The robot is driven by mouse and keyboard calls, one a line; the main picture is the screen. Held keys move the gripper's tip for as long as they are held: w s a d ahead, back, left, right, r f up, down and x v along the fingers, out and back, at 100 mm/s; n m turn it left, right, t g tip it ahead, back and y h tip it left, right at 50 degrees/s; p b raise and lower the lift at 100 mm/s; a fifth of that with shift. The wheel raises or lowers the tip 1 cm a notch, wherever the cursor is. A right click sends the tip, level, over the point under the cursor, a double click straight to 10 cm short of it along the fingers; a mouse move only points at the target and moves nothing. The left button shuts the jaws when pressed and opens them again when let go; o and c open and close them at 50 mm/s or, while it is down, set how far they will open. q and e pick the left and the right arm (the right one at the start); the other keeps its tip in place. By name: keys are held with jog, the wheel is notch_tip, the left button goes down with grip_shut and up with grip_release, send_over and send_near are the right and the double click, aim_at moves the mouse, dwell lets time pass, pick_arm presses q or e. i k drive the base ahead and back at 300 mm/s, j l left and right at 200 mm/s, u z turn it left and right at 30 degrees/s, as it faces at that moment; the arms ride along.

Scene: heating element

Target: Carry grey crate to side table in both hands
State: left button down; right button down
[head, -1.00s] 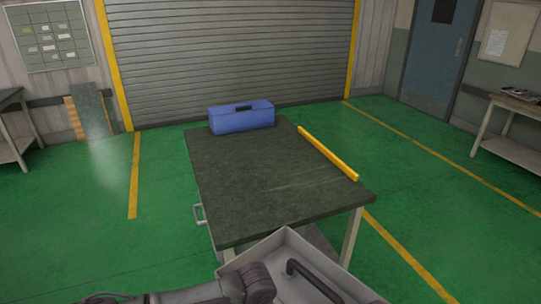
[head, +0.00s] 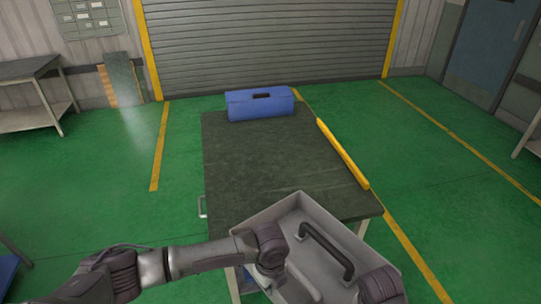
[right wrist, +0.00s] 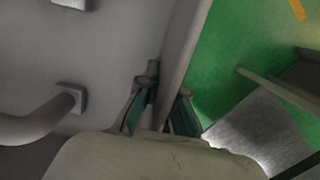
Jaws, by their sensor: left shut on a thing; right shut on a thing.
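The grey crate (head: 262,220) is an open box at the bottom of the head view, overlapping the near edge of the dark-topped table (head: 255,165). I cannot tell whether it touches the table. A dark bent bar (head: 325,248) shows inside the crate. My left gripper (head: 270,280) is shut on the crate's left wall; its fingertips are partly hidden. In the right wrist view, my right gripper (right wrist: 162,112) is shut on the crate's wall (right wrist: 183,65), one finger on each side.
A blue toolbox (head: 260,104) stands at the table's far end. A yellow bar (head: 343,155) lies along its right edge. The middle of the top is clear. A shelf table (head: 30,70) stands at the far left. Green floor is open on both sides.

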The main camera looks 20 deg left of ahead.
aim_at(283, 166)
jog(key=i+u, duration=0.15)
jog(key=i, duration=0.45)
jog(key=i+u, duration=0.2)
jog(key=i, duration=0.4)
jog(key=i+l+u, duration=0.15)
jog(key=i, duration=0.45)
